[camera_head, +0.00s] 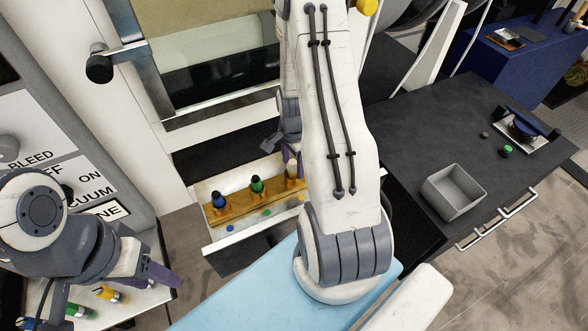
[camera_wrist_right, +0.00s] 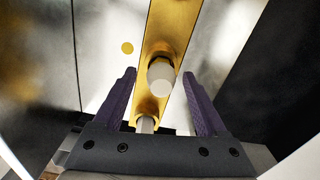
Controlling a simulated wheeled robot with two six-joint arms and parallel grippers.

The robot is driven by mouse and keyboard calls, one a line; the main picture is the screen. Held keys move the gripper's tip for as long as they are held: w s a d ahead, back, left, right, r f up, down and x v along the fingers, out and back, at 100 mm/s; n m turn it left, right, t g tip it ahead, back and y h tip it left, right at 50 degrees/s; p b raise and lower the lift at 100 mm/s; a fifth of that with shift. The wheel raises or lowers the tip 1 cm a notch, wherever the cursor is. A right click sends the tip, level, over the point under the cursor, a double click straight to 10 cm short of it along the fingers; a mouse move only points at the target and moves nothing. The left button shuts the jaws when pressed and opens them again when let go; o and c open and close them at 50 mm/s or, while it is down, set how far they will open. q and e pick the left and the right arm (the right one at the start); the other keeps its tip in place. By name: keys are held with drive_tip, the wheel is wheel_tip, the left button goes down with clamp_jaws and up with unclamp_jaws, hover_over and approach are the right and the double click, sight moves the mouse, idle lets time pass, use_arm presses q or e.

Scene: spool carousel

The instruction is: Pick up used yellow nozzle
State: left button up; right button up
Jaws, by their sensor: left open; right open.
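A gold rack (camera_head: 237,206) holds a row of upright nozzles: a blue-topped one (camera_head: 219,200), a green-topped one (camera_head: 257,184) and a pale-tipped one (camera_head: 292,168) at its right end. A yellow dot (camera_wrist_right: 127,48) marks the tray beside the pale-tipped nozzle, which also shows in the right wrist view (camera_wrist_right: 161,74). My right gripper (camera_wrist_right: 159,76) is open, with its purple fingers on either side of this nozzle in that view. Contact cannot be told. My left gripper (camera_head: 150,268) is open and empty over the lower-left tray, where a yellow-orange nozzle (camera_head: 107,294) lies.
A green nozzle (camera_head: 80,311) lies near the yellow-orange one. A grey bin (camera_head: 455,192) stands on the dark counter (camera_head: 415,130) at right. My right arm hides part of the rack's surroundings. A labelled panel (camera_head: 85,175) is at left.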

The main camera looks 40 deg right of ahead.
clamp_jaws()
